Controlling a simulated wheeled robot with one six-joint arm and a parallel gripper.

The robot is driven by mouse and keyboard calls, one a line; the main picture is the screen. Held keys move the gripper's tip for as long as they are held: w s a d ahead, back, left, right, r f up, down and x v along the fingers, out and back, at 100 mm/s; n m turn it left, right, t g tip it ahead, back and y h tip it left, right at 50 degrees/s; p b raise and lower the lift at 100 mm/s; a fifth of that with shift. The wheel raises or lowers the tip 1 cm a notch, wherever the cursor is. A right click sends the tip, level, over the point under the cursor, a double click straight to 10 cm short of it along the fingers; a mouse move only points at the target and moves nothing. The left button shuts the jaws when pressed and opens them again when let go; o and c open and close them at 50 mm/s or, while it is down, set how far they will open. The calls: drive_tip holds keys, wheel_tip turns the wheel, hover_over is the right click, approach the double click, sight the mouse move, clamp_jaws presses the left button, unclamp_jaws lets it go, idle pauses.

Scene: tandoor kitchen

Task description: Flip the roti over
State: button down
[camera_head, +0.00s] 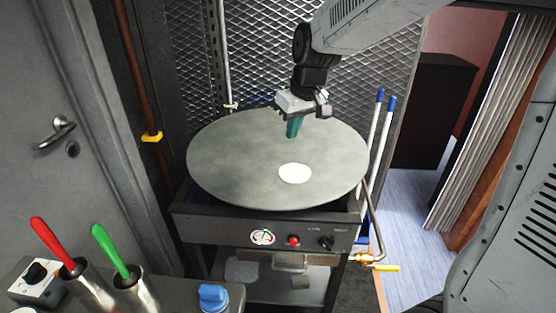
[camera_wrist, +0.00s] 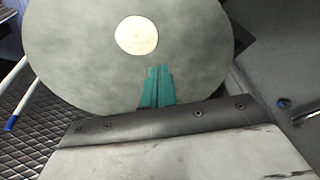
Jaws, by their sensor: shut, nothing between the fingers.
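The roti (camera_head: 295,173) is a pale, flat disc lying on the round grey griddle (camera_head: 225,160), a little right of its middle and towards the front. The roti also shows in the wrist view (camera_wrist: 137,35), near the top. My gripper (camera_head: 292,130) has teal fingers that are shut and empty, over the back part of the griddle. In the wrist view the fingertips (camera_wrist: 159,70) point towards the roti, with a gap between them in the picture. I cannot tell how high the fingers are above the griddle. The underside of the roti is hidden.
The griddle sits on a dark stove with knobs (camera_head: 326,243). Blue-tipped white rods (camera_head: 376,130) stand at its right. Metal holders with a red-handled tool (camera_head: 55,243) and a green-handled tool (camera_head: 110,250) stand front left. Mesh panels (camera_head: 260,60) close off the back.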

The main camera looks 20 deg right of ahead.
drive_tip(key=n, duration=0.1)
hover_over(275, 167)
wheel_tip(275, 167, down, 6)
drive_tip(key=x, duration=1)
drive_tip(key=shift+s+d+r+t, duration=0.15)
drive_tip(key=shift+s+d, duration=0.1)
drive_tip(key=shift+s, duration=0.35)
drive_tip(key=shift+s+d+r+t, duration=0.15)
drive_tip(key=shift+s+d, duration=0.1)
drive_tip(key=shift+s, duration=0.4)
drive_tip(key=shift+s+d+f, duration=0.15)
drive_tip(key=shift+s+d, duration=0.1)
drive_tip(key=shift+s, duration=0.35)
